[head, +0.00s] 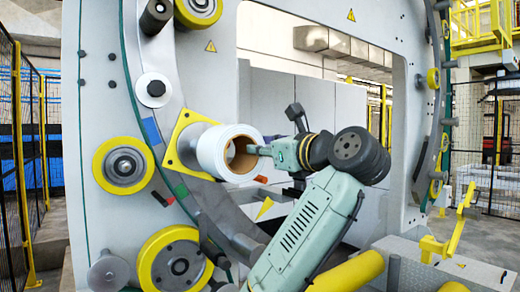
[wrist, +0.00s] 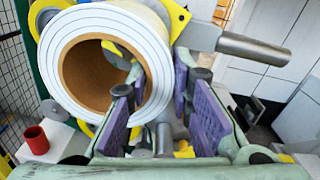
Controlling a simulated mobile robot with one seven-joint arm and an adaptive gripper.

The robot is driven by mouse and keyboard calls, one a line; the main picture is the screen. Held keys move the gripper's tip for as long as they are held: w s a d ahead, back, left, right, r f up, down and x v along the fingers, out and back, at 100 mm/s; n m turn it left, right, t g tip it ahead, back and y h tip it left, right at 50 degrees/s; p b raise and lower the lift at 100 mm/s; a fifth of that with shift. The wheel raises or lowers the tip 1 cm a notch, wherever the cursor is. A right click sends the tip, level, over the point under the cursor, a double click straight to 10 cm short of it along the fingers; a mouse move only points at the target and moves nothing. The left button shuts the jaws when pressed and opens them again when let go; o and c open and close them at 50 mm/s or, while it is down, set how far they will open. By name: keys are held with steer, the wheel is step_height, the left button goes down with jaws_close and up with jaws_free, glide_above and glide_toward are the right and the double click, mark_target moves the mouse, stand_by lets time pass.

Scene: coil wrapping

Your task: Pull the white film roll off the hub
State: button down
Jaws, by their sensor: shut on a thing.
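The white film roll (head: 215,152) has a brown core and sits in front of a yellow square plate (head: 184,170) on the ring machine. A grey hub part (head: 187,148) shows between the plate and the roll. In the wrist view, the roll (wrist: 100,22) fills the upper left, its open core facing me. My gripper (head: 254,150) reaches the roll's open end from the right. In the wrist view, my gripper (wrist: 160,88) has one purple-padded finger at the core opening and the other outside the rim, shut on the roll's wall. The hub inside the core is mostly hidden.
Yellow-rimmed rollers (head: 123,166) and (head: 175,262) stand out from the ring left of and below the roll. A metal bar (wrist: 255,47) lies right of the roll in the wrist view. A red cup-like thing (wrist: 36,140) is at lower left.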

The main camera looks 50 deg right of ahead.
steer(key=shift+b+v, duration=0.35)
steer(key=shift+v, duration=2.35)
